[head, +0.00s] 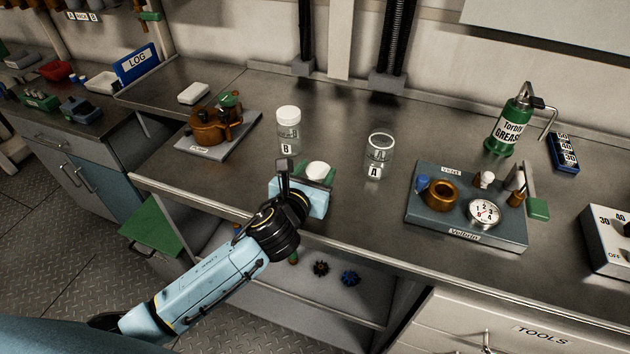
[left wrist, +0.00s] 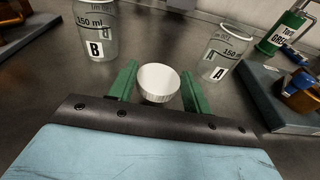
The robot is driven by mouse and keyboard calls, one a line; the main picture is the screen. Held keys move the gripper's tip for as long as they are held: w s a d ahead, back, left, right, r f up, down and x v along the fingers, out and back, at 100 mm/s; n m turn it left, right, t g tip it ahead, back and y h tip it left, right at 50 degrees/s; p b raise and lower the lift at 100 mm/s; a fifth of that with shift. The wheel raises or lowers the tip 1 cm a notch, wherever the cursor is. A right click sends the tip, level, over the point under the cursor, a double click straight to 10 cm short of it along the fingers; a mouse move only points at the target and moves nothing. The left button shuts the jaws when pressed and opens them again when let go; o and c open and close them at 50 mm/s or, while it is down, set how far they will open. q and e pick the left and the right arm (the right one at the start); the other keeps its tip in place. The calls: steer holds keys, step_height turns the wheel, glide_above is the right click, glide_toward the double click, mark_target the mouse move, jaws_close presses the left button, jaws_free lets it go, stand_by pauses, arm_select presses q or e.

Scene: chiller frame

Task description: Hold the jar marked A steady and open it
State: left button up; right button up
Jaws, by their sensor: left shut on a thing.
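The jar marked A (head: 378,157) stands upright on the steel bench with its mouth open and no lid on it. It also shows in the left wrist view (left wrist: 220,55), right of my gripper. My left gripper (head: 318,173) is in front of jar A and to its left, apart from it. Its green fingers are shut on a white ribbed lid (left wrist: 159,84), which also shows in the head view (head: 318,169). The jar marked B (head: 289,135) stands upright behind the gripper, with its white lid on. My right gripper is not in view.
A grey-blue board (head: 425,218) with a brass ring and dial lies to the right. A green grease can (head: 508,125) stands behind it. A brown device on a plate (head: 208,152) is at the left. Bare bench lies behind the jars.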

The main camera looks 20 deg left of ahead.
arm_select(q)
steer(key=shift+f, duration=0.9)
